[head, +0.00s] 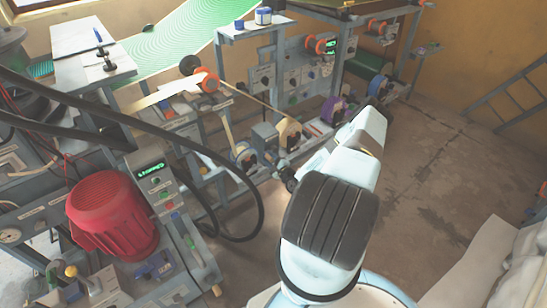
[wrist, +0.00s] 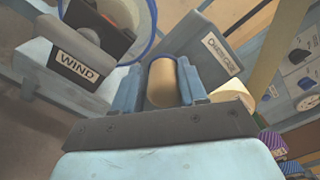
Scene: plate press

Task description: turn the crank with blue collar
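In the wrist view a blue collar (wrist: 152,22) curves around a dark block at the top left, by a plate marked WIND (wrist: 76,66). In the head view a crank with a blue collar (head: 243,153) is on the low bench, left of my arm. In the wrist view my gripper (wrist: 162,78) has its two fingers close on either side of a tan cylinder (wrist: 162,84), like a crank handle. The cylinder fills the gap between them. How it joins the blue collar is hidden. In the head view my arm hides the fingers.
A cream-faced crank (head: 288,134), a purple one (head: 333,110) and another blue one (head: 379,86) stand along the bench. A red motor (head: 110,213) and dark cables (head: 190,145) are at the left.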

